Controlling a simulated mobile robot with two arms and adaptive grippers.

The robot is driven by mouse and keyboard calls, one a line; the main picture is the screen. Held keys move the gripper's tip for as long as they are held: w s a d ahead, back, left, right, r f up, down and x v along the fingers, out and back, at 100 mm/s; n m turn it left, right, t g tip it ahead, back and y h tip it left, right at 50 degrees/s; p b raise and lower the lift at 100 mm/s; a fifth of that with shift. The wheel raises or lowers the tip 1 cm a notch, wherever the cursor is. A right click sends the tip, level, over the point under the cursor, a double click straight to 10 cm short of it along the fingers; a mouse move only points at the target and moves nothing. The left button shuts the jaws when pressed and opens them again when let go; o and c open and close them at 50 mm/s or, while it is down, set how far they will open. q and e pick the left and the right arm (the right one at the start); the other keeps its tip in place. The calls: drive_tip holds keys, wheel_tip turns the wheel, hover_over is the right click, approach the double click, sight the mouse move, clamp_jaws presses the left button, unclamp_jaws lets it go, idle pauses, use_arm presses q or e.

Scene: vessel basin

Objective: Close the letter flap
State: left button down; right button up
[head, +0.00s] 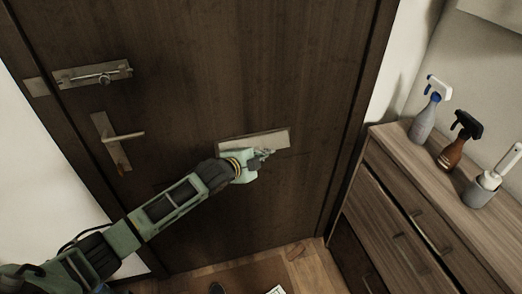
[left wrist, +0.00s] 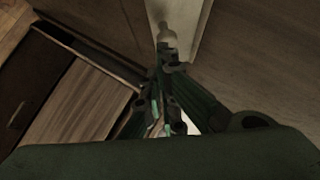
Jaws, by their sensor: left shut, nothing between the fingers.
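The letter flap (head: 262,139) is a pale metal plate on the dark brown door (head: 240,75). A thin dark line, perhaps a shadow, runs on the door below its right part. I cannot tell how far it is tilted. My left gripper (head: 265,155) is shut and empty at the flap's lower edge, right of its middle; whether it touches is unclear. In the left wrist view the gripper's fingers (left wrist: 165,105) are together in front of a pale strip (left wrist: 192,25), apparently the flap. My right gripper is not in view.
A lever handle (head: 125,136) and an upper lock (head: 95,76) are on the door's left. A wooden dresser (head: 425,185) stands at right with a grey spray bottle (head: 423,124), a brown spray bottle (head: 451,154) and a brush holder (head: 479,192). A mat (head: 245,278) lies below.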

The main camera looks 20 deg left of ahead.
use_arm(q)
wheel_tip(320, 180, down, 6)
drive_tip(key=w+a+m+t+b, duration=0.1)
drive_tip(key=m+t+b, duration=0.2)
drive_tip(key=b, duration=0.9)
drive_tip(key=shift+w+t+y, duration=0.25)
drive_tip(key=shift+t+y, duration=0.05)
drive_tip(key=shift+t, duration=0.4)
drive_tip(key=shift+f, duration=0.1)
